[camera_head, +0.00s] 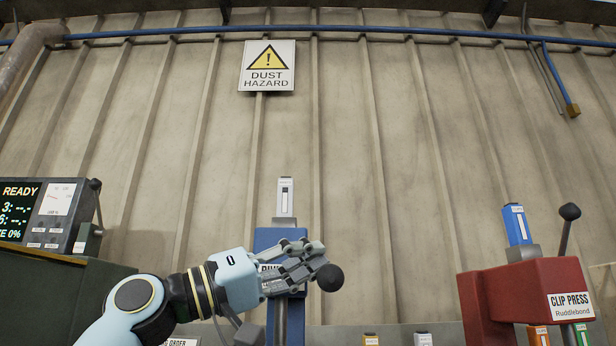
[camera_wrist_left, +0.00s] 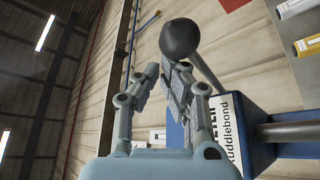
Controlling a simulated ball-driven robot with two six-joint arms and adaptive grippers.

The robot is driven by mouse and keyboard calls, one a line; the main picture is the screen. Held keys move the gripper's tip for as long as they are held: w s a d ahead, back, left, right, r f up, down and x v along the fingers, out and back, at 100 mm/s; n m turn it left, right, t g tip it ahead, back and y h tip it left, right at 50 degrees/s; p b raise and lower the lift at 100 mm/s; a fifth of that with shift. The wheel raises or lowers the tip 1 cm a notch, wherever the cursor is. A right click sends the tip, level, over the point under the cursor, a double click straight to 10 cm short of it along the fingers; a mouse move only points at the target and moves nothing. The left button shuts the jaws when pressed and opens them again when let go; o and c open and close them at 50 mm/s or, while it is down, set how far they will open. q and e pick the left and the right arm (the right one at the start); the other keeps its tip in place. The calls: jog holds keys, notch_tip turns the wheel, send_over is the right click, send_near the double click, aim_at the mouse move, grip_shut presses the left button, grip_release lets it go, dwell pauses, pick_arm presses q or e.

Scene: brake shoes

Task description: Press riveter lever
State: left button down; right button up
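The blue riveter (camera_head: 266,241) stands against the wall in the middle of the head view, partly hidden behind my left gripper. Its lever has a round black knob (camera_head: 330,277). In the wrist view the knob (camera_wrist_left: 180,38) shows just beyond the fingertips, with the grey lever rod (camera_wrist_left: 207,72) running down to the right behind the right-hand finger. My left gripper (camera_head: 312,260) is in front of the riveter, its fingertips close to the knob. Its fingers (camera_wrist_left: 160,70) lean together with a narrow gap between them, and the knob is not between them. My right gripper is not in view.
A red clip press (camera_head: 520,290) with its own black-knobbed lever (camera_head: 570,212) stands at the right. A display panel (camera_head: 40,214) reading READY sits at the left. Small coloured bins (camera_head: 422,339) line the bottom edge. The wall between riveter and clip press is clear.

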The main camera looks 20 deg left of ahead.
pick_arm(q)
jog(key=shift+s+d+f, duration=0.1)
jog(key=shift+f, duration=0.5)
jog(key=r+v, duration=0.1)
jog(key=v, duration=0.6)
jog(key=shift+a, duration=0.25)
jog(key=shift+f, duration=0.1)
